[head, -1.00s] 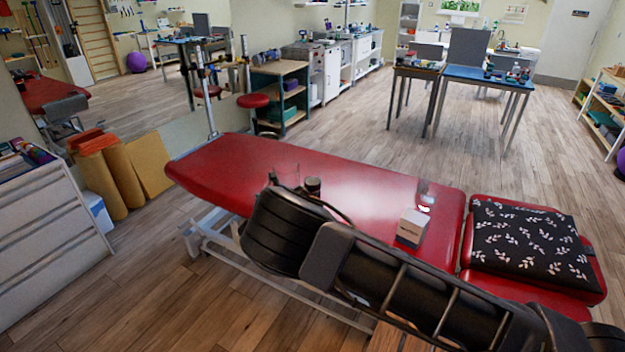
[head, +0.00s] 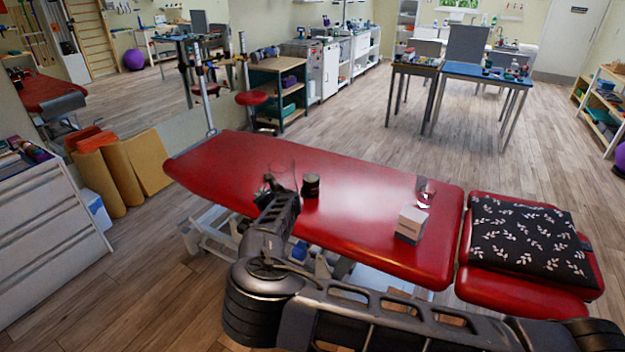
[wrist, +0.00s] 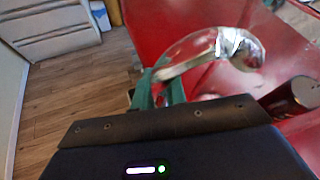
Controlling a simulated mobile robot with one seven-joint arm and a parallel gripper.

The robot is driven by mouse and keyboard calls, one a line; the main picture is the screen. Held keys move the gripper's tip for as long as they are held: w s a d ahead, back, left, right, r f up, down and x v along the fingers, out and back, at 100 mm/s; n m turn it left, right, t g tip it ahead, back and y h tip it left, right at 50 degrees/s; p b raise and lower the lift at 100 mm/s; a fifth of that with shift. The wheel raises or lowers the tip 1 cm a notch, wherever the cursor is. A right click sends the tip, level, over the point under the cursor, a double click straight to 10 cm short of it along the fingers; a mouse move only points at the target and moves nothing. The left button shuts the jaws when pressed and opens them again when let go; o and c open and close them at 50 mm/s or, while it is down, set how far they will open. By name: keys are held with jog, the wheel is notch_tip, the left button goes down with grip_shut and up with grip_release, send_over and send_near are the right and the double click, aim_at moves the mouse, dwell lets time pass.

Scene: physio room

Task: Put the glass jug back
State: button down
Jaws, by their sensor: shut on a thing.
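The glass jug (wrist: 215,48) is clear and shiny, and in the wrist view it lies tilted across the picture over the red couch. My gripper (wrist: 160,88) has green fingers and is shut on the jug at its near left side. In the head view the jug (head: 284,172) is a faint clear outline just beyond my gripper (head: 268,186), over the left half of the red treatment couch (head: 215,165). I cannot tell whether the jug touches the couch.
A dark jar (head: 311,186) stands close right of the jug. A blue-topped table (head: 485,76) and shelves stand behind. Open floor lies between.

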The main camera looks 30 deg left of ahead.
jog(key=shift+r, duration=0.15)
notch_tip(320, 180, up, 24)
jog(key=w+d+f+g, duration=0.1)
jog(key=w+d+f, duration=0.1)
jog(key=w+d, duration=1.35)
jog(key=w+d+r+n+g+y, duration=0.1)
jog(key=w+d+g, duration=0.15)
jog(key=d, duration=0.65)
jog(key=w+d+r+n+g, duration=0.1)
jog(key=w+d+n, duration=0.15)
jog(key=d, duration=0.55)
notch_tip(320, 180, down, 25)
jog(key=shift+w+m, duration=0.2)
jog(key=shift+m, duration=0.15)
dwell(0.9)
jog(key=shift+f+t, duration=0.2)
jog(key=shift+t, duration=0.05)
jog(key=c, duration=1.4)
grip_release()
jog(key=shift+c, duration=0.2)
